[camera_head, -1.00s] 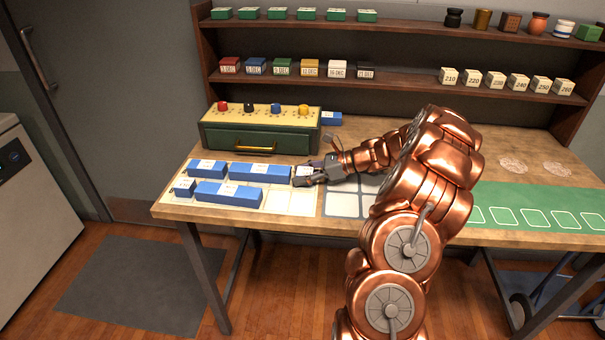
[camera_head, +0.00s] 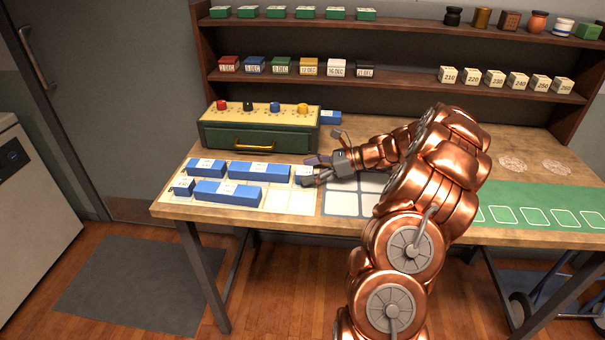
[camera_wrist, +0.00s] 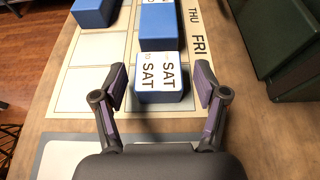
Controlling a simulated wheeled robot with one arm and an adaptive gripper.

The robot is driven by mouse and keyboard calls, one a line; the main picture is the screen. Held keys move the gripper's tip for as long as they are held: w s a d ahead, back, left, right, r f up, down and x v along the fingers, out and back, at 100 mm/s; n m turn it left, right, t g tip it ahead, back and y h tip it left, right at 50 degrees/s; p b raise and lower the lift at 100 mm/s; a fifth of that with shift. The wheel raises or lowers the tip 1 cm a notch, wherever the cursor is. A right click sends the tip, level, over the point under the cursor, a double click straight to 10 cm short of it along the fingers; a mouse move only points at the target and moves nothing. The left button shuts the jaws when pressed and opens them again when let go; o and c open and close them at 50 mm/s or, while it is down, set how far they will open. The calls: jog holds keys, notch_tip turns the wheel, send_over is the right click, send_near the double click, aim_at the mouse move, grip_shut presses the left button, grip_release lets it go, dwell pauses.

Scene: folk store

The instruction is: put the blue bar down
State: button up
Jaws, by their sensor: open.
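A short blue bar (camera_wrist: 160,97) with a white label reading "SAT TO SAT" lies on the white calendar grid (camera_wrist: 85,72), at the end of its row and close to another blue bar (camera_wrist: 159,25). My gripper (camera_wrist: 161,88) is open, with one finger on each side of the short bar and a gap at both sides. In the head view my gripper (camera_head: 312,171) is low over the right end of the grid, and the short bar (camera_head: 304,173) is partly hidden by it.
Other blue bars (camera_head: 228,193) lie on the grid to the left. A green box with a yellow top (camera_head: 258,138) stands behind, with another blue bar (camera_head: 331,117) beside it. A white-squared mat (camera_head: 342,203) and green mat (camera_head: 540,205) lie to the right.

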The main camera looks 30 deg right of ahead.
jog(key=v, duration=0.9)
jog(key=shift+s+d+r+b, duration=0.15)
jog(key=shift+s+d+b, duration=0.1)
jog(key=shift+b, duration=0.15)
jog(key=s+a+r+n+g, duration=0.1)
jog(key=a+r+n+g, duration=0.3)
jog(key=a, duration=0.7)
jog(key=s+a+n+g, duration=0.1)
jog(key=a+n+g, duration=0.3)
jog(key=a, duration=0.7)
jog(key=s+a+n+g+h, duration=0.2)
jog(key=s+a+n+h, duration=0.1)
jog(key=s+a+n, duration=0.65)
jog(key=s+f+n+h, duration=0.2)
jog(key=s+n+h, duration=0.1)
jog(key=s, duration=0.6)
jog(key=s+a+f+n+h, duration=0.1)
jog(key=s+n+h, duration=0.3)
jog(key=s, duration=0.6)
jog(key=shift+f+n+g, duration=0.4)
jog(key=shift+f+n, duration=0.15)
jog(key=shift+n, duration=0.2)
jog(key=shift+r, duration=0.15)
